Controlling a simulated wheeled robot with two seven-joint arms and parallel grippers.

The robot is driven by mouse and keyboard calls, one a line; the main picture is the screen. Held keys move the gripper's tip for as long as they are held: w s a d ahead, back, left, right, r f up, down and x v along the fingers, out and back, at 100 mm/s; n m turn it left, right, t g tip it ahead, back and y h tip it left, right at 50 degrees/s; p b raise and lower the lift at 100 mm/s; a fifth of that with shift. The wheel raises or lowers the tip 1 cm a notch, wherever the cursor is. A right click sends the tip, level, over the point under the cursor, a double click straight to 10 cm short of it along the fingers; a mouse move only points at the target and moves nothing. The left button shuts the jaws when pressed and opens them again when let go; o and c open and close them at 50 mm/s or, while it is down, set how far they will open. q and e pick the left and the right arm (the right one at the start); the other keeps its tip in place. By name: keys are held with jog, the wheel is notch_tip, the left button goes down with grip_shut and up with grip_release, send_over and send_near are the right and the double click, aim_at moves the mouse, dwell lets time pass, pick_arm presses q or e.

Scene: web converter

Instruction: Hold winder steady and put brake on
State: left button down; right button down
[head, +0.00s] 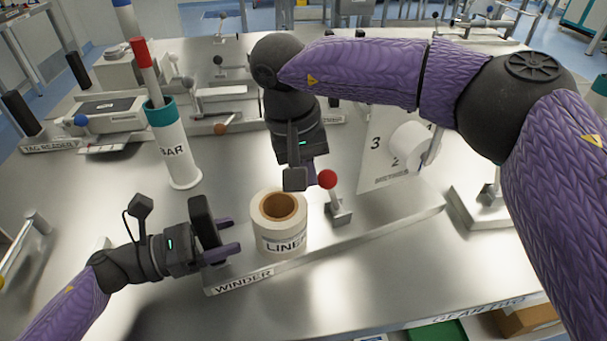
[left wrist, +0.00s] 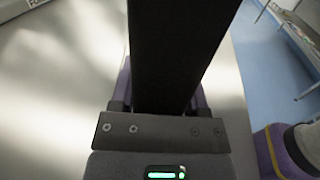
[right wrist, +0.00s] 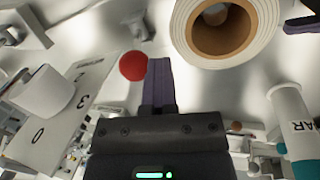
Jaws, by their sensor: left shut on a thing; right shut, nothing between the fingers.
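The winder (head: 243,282) is a flat metal base with a name label at its front left. A white LINER roll (head: 279,235) with a brown core stands on it, and its core also shows in the right wrist view (right wrist: 222,38). My left gripper (head: 228,251) is shut on a black upright handle (head: 202,215) left of the roll; the handle fills the left wrist view (left wrist: 178,50). A red-knobbed lever (head: 327,179) stands right of the roll, leaning slightly left. My right gripper (head: 309,172) is shut and empty, pointing down just left of the red knob (right wrist: 133,65).
A white tube marked BAR (head: 175,150) with a red-topped rod stands at the back left. A numbered white plate (head: 390,150) with a white knob stands to the right. The tag reader (head: 105,110) is at the far left. The front of the table is clear.

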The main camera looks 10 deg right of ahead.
pick_arm(q)
jog(key=shift+s+f, duration=0.15)
jog(key=shift+f, duration=0.4)
pick_arm(e)
jog(key=shift+w+d+r, duration=0.15)
jog(key=shift+d+r, duration=0.1)
jog(key=shift+d, duration=0.35)
jog(key=d+y, duration=0.3)
jog(key=shift+w+d+r+g, duration=0.1)
jog(key=shift+w+r+g, duration=0.25)
jog(key=shift+w+g, duration=0.05)
jog(key=d, duration=0.3)
jog(key=shift+w, duration=0.35)
pick_arm(q)
jog(key=shift+a, duration=0.1)
pick_arm(e)
jog(key=shift+d+f, duration=0.1)
jog(key=shift+d, duration=0.05)
notch_tip(320, 180, up, 10)
jog(key=w+d, duration=0.1)
jog(key=d, duration=0.1)
jog(key=shift+d, duration=0.15)
pick_arm(q)
jog(key=shift+r, duration=0.35)
pick_arm(e)
jog(key=shift+w, duration=0.1)
